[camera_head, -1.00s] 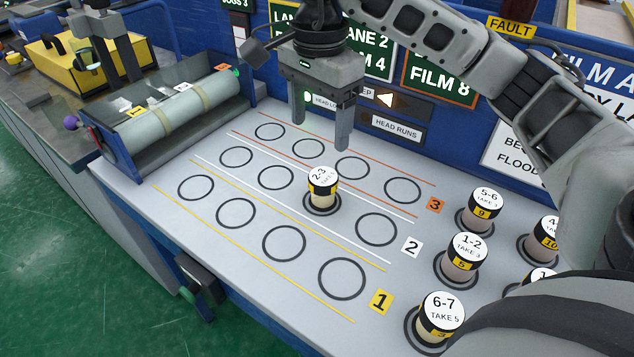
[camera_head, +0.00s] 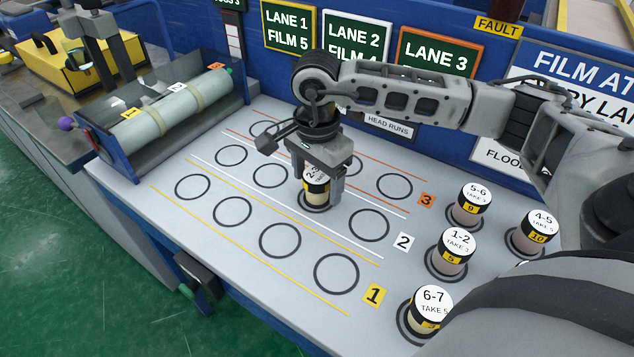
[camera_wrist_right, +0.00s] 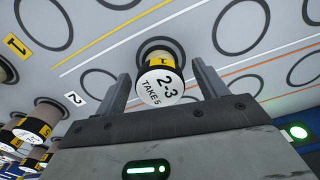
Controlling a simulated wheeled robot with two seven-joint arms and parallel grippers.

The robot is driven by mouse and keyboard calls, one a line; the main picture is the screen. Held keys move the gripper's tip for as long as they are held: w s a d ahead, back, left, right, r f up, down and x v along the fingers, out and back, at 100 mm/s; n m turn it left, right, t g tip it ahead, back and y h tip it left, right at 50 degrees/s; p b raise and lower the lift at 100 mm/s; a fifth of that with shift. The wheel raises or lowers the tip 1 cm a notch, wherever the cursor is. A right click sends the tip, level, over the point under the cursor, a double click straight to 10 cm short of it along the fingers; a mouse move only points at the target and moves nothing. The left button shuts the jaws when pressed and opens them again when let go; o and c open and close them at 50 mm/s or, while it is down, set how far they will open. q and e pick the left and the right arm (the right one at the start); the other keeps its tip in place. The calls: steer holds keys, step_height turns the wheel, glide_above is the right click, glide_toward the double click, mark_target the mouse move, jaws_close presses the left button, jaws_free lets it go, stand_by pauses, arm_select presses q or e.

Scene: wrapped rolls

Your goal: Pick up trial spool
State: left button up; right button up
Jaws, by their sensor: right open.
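The spool in lane 2 (camera_head: 317,187) has a white top reading 2-3, a black rim and a yellow band. It stands upright in a ring on the pale table. My right gripper (camera_head: 317,200) is open and points down over it, one finger on each side. The hand hides part of its top. In the right wrist view the spool (camera_wrist_right: 160,82) shows between the two open fingers (camera_wrist_right: 162,73), with a gap on both sides. My left gripper is not in view.
Other labelled spools stand at the right: 5-6 (camera_head: 473,205), 1-2 (camera_head: 456,252), 4-5 (camera_head: 534,237) and 6-7 (camera_head: 430,310). Empty rings fill the other lane places. A blue tray with a long roll (camera_head: 165,112) is at the left. Lane signs (camera_head: 437,52) stand behind.

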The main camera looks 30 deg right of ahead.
steer(key=shift+c, duration=0.3)
steer(key=c, duration=1.1)
steer(key=shift+o, duration=0.2)
steer(key=shift+r, duration=0.1)
